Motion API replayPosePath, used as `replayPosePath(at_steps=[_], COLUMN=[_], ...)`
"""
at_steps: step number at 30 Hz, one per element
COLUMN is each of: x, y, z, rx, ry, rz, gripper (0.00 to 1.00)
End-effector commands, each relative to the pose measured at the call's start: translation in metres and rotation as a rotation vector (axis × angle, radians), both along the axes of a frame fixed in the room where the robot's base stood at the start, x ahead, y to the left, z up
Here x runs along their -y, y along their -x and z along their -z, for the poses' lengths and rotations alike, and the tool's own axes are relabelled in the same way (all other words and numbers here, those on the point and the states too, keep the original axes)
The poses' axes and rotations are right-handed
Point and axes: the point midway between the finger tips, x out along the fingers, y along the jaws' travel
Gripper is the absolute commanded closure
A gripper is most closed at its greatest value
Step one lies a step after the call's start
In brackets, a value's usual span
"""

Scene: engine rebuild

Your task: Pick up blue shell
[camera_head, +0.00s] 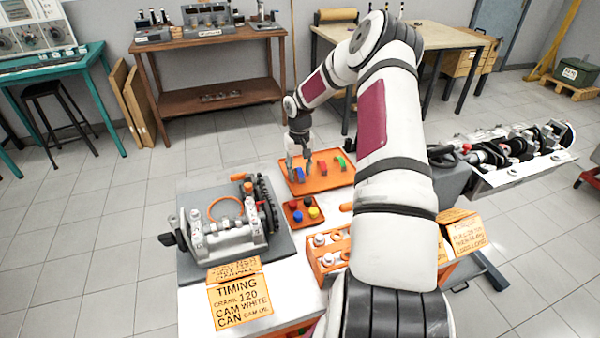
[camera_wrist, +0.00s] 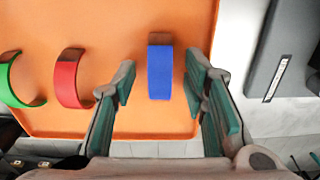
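The blue shell (camera_wrist: 160,72), a curved half-ring piece, stands on the orange tray (camera_wrist: 110,125) in the wrist view. My gripper (camera_wrist: 160,88) is open, with one finger on each side of the blue shell. The right finger is close to it, and a wider gap shows on the left. I cannot tell whether either finger touches it. In the head view the blue shell (camera_head: 299,174) shows between the fingers of my gripper (camera_head: 300,177), low over the tray.
A red shell (camera_wrist: 69,78) and a green shell (camera_wrist: 20,80) lie left of the blue one in the wrist view. In the head view, a small orange tray (camera_head: 288,205) with coloured knobs and an engine assembly (camera_head: 225,228) stand nearer. Bare tray surrounds the blue shell.

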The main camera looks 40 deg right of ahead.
Motion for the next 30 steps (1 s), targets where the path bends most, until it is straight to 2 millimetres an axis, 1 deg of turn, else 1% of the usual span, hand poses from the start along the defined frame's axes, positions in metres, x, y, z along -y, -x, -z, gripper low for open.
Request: replayPosePath(at_steps=[5,8,9,10,11,23,26,30], x=[0.0,0.0,0.0,0.0,0.0,0.0,0.001,0.0], y=[0.0,0.0,0.0,0.0,0.0,0.0,0.0,0.0], z=[0.0,0.0,0.0,0.0,0.0,-0.002,-0.006,-0.017], rx=[0.001,0.0,0.0,0.0,0.0,0.0,0.0,0.0], ry=[0.0,0.0,0.001,0.001,0.001,0.001,0.002,0.003], rz=[0.0,0.0,0.0,0.0,0.0,0.0,0.0,-0.001], gripper=[0.6,0.8,0.89,0.96,1.0,1.0,1.0,1.0])
